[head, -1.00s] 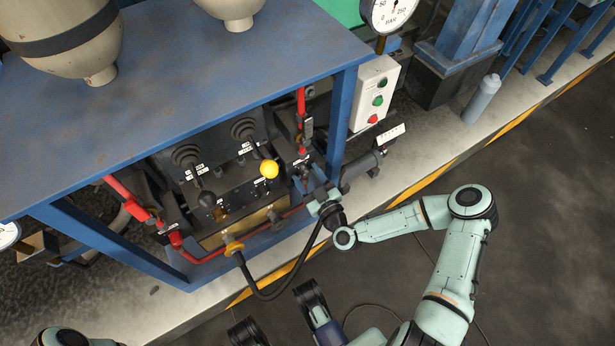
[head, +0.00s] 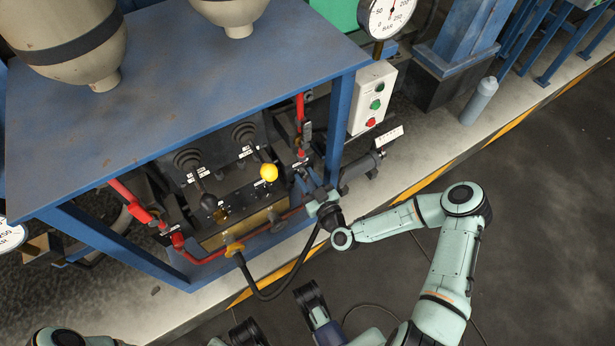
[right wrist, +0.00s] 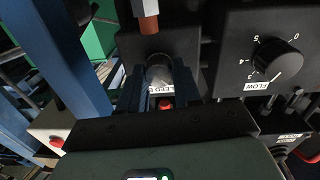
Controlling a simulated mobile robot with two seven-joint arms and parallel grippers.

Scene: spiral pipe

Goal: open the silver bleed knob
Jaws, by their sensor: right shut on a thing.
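My right gripper (right wrist: 160,92) is shut on the silver bleed knob (right wrist: 159,70), with one dark finger on either side of it in the right wrist view. The knob is a short round metal piece above a white label that partly reads "BLEED", which the fingers cover in part. In the head view my right gripper (head: 303,180) reaches in at the right front of the valve panel under the blue bench, and the knob is hidden there. My left gripper is not in view.
A black FLOW dial (right wrist: 277,60) sits right of the knob in the right wrist view. In the head view, a yellow-knobbed lever (head: 269,172), red pipe (head: 128,198), black hose (head: 266,297) and blue bench leg (head: 339,125) are close by. Open floor lies right.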

